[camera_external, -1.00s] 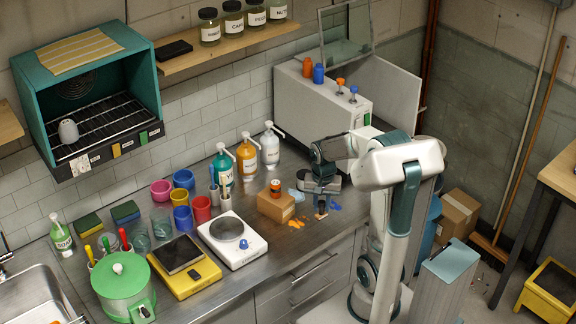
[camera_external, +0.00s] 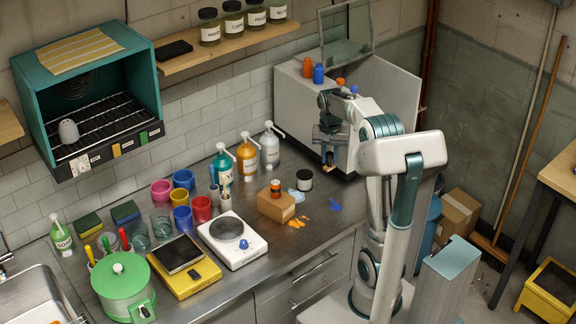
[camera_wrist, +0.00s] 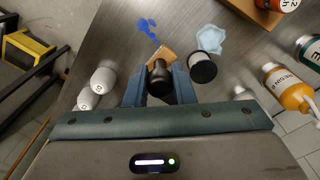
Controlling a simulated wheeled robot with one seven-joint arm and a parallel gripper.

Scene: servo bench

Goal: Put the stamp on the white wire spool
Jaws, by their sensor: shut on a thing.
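The stamp, with a black handle (camera_wrist: 160,84) and a tan wooden base (camera_wrist: 161,59), is held between the fingers of my gripper (camera_wrist: 160,80). The white wire spool (camera_external: 304,179), white with black ends, stands on the steel bench to the right of the cardboard box. In the wrist view the spool (camera_wrist: 204,68) is just right of the stamp and apart from it. In the external view my gripper (camera_external: 329,148) is raised above the bench, up and right of the spool.
A cardboard box (camera_external: 276,206) with an orange-and-black jar stands left of the spool. Orange and blue splotches (camera_external: 335,205) mark the bench. The large white box (camera_external: 290,92) is close behind my gripper. Pump bottles (camera_external: 270,147) stand at the wall.

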